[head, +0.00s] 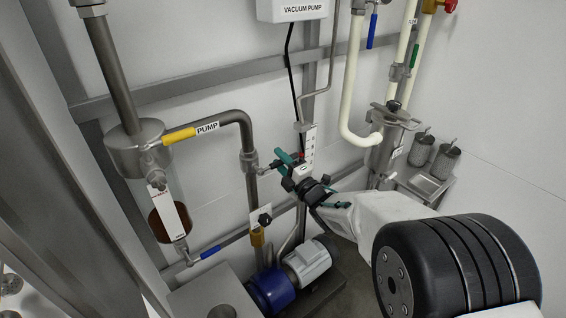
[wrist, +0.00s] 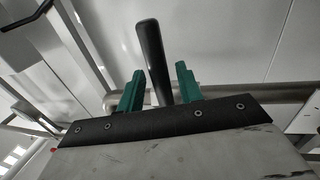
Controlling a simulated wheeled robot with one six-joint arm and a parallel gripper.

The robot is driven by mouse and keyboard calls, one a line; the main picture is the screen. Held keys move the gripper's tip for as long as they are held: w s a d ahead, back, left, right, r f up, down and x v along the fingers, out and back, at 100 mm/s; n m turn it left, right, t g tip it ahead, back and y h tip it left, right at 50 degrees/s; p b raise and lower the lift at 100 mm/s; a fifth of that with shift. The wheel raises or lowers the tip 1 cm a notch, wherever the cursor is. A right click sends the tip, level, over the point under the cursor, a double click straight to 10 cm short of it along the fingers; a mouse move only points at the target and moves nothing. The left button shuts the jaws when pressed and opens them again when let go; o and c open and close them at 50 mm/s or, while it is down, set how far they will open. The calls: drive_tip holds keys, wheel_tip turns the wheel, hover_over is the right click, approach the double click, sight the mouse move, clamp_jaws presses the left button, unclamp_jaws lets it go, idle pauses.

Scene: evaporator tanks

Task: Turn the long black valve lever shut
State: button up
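The long black lever (head: 267,167) sits on a valve in the grey pump pipe, left of my gripper in the head view. In the wrist view the black lever (wrist: 152,58) stands between the two green fingers and runs out beyond their tips. My gripper (head: 280,161) is open around the lever. The lever's near end is hidden behind the dark gripper edge.
A yellow-handled valve (head: 179,135) labelled PUMP is on the same pipe to the left. A glass vessel (head: 170,215) with brown liquid hangs below it. A blue pump motor (head: 272,290) stands below.

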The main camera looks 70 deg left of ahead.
drive_tip(key=shift+w+d, duration=0.1)
drive_tip(key=v, duration=0.7)
drive_tip(key=shift+d, duration=0.35)
drive_tip(key=shift+w+f, duration=0.1)
